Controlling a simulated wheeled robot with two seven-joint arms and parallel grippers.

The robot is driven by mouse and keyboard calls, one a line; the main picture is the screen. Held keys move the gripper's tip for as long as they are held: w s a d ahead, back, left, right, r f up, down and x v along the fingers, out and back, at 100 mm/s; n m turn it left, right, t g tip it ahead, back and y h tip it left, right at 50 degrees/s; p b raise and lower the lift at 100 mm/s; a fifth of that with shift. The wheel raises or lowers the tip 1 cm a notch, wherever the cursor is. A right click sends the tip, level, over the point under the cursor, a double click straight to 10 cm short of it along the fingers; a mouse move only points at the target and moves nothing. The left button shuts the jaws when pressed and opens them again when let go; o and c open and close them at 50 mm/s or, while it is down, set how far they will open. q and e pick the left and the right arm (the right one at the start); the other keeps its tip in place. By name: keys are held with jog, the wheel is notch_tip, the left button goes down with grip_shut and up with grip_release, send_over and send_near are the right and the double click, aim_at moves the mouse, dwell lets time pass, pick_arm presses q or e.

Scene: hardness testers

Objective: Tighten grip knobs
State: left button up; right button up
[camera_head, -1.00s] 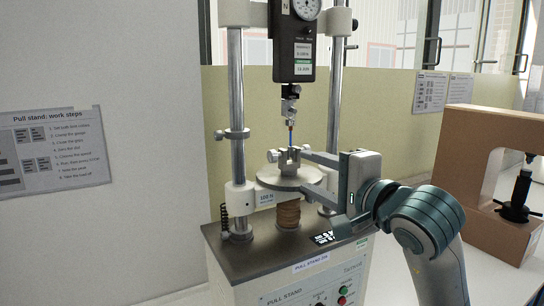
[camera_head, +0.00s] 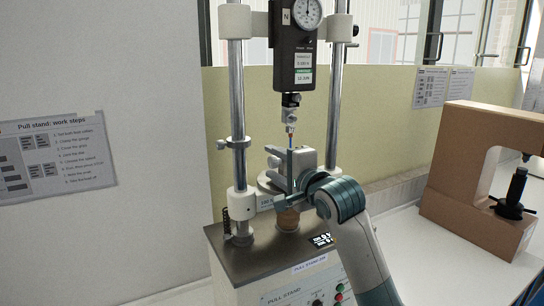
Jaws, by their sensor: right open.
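The pull stand (camera_head: 275,256) stands in the middle, with two steel columns and a black force gauge (camera_head: 298,50) with a round dial. An upper grip (camera_head: 291,100) hangs under the gauge, and a thin specimen (camera_head: 291,136) runs down from it. The lower grip and its knobs sit above the round plate (camera_head: 265,184), mostly hidden behind my right gripper. A small knob (camera_head: 272,161) shows at the left of the lower grip. My right gripper (camera_head: 284,170) is open at the lower grip, in front of the plate; contact with a knob cannot be told. My left gripper is not in view.
A brown hardness tester frame (camera_head: 462,180) stands on the bench at the right, with a black handwheel (camera_head: 513,207). A work steps sheet (camera_head: 55,155) is on the wall at left. Bench between the stand and the tester is partly clear.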

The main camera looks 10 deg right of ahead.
jog(key=shift+w+a+f, duration=0.1)
jog(key=shift+w+a, duration=0.15)
jog(key=shift+w, duration=0.3)
jog(key=shift+c, duration=0.3)
jog(key=c, duration=1)
jog(key=shift+g+h, duration=0.3)
jog(key=shift+d+g+h, duration=0.1)
jog(key=shift+g+h, duration=0.3)
jog(key=shift+g, duration=0.6)
jog(key=shift+g+h, duration=0.4)
jog(key=shift+g, duration=0.5)
jog(key=shift+g+h+p, duration=0.35)
jog(key=shift+g+h, duration=0.05)
jog(key=shift+g, duration=0.6)
jog(key=shift+f, duration=0.1)
